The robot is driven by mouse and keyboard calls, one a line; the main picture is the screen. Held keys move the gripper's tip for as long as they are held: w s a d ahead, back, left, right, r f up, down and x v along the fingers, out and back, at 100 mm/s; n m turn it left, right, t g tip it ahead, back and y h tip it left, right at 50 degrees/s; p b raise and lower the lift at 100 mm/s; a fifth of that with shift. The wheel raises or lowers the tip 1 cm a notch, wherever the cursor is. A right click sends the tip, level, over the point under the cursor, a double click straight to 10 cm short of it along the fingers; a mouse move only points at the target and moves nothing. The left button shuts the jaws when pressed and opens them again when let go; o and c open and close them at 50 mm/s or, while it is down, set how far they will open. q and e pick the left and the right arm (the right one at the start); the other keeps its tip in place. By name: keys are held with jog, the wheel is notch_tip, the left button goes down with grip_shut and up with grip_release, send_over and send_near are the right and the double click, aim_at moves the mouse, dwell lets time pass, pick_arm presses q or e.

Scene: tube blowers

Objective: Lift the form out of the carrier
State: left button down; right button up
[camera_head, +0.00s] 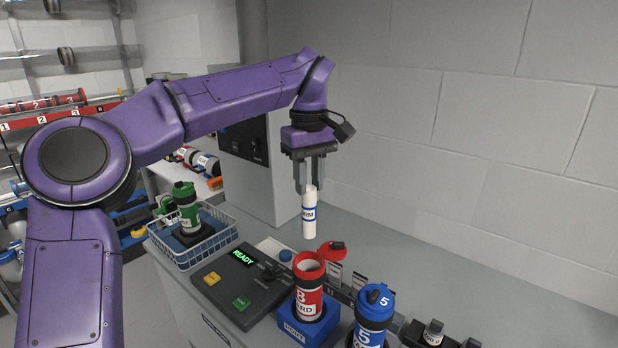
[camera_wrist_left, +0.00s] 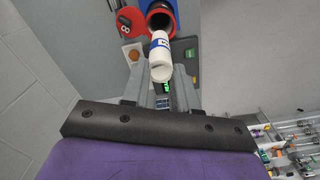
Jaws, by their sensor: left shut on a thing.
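The form (camera_head: 309,220) is a white roll with a blue band and lettering. It hangs upright from my left gripper (camera_head: 309,188), whose two fingers are shut on its top end. The red carrier (camera_head: 308,300) stands upright in the blue port block (camera_head: 297,328), with its red lid (camera_head: 331,252) swung open. In the head view the form's lower end shows above the carrier's open mouth, with a gap between them. In the left wrist view the form (camera_wrist_left: 162,55) shows between the fingers, with the carrier's dark mouth (camera_wrist_left: 158,18) beyond it. My right gripper is not in view.
A blue carrier (camera_head: 372,318) marked 5 stands right of the port. A control panel (camera_head: 243,285) reading READY is to the left. A wire basket (camera_head: 190,255) holds a green carrier (camera_head: 187,208). A wall rises behind; the back right counter is clear.

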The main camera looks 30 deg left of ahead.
pick_arm(q)
jog(key=shift+r+p, duration=2.2)
jog(key=shift+p, duration=0.1)
notch_tip(320, 180, up, 2)
jog(key=shift+r+p, duration=0.2)
jog(key=shift+p, duration=0.4)
jog(key=shift+r, duration=2.55)
